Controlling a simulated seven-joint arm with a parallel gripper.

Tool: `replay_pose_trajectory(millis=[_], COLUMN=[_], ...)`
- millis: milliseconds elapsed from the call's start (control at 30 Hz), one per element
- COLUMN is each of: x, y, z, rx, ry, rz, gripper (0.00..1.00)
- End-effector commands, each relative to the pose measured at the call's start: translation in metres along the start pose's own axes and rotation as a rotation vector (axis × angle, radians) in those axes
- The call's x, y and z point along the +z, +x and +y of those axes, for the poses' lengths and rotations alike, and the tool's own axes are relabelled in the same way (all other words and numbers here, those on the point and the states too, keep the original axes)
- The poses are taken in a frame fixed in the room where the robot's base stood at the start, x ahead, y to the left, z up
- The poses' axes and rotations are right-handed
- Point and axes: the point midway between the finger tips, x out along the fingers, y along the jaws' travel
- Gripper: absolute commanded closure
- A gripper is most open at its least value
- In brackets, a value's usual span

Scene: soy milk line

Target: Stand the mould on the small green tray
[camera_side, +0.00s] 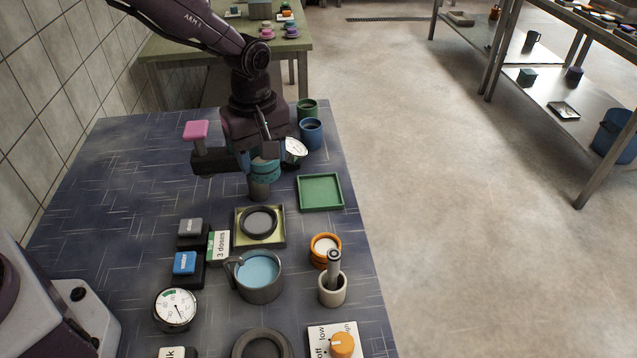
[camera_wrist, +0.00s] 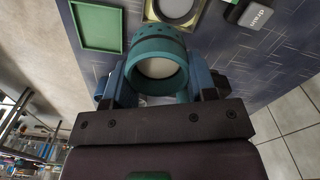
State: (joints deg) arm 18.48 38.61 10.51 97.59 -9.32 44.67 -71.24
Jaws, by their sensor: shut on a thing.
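The mould is a teal round cup with small holes (camera_wrist: 158,45), and a pale surface shows inside it in the wrist view. My gripper (camera_wrist: 160,75) is shut on it, with one blue finger on each side. In the side view the mould (camera_side: 265,169) is held above the dark table, partly hidden by my gripper (camera_side: 258,158). The small green tray (camera_side: 320,192) is a square with a low rim. It lies empty to the right of the mould and in front of it, apart from it. The tray also shows at the upper left of the wrist view (camera_wrist: 97,27).
A yellowish square tray with a dark ring (camera_side: 259,222) lies in front of my gripper. A jug (camera_side: 257,275), an orange cup (camera_side: 325,250) and a pestle in a pot (camera_side: 332,285) stand nearer. Blue (camera_side: 311,133) and green (camera_side: 307,108) cups stand behind the green tray.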

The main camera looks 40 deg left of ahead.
Motion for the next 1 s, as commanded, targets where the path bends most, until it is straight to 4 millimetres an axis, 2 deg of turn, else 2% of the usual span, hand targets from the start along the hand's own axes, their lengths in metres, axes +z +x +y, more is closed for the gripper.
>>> replay_pose_trajectory(millis=[100,367,500,700,933,1000], x=[-0.006,-0.016,-0.02,-0.024,-0.025,-0.025], y=[0.013,0.035,0.062,0.083,0.093,0.104], z=[0.025,0.073,0.093,0.113,0.121,0.121], rx=[0.0,0.0,-0.003,0.001,0.001,-0.003], ry=[0.001,0.001,0.002,0.003,0.002,0.002], rz=[0.0,0.0,0.0,0.0,0.0,-0.001], gripper=[0.76,0.76,0.76,0.76,0.76,0.76])
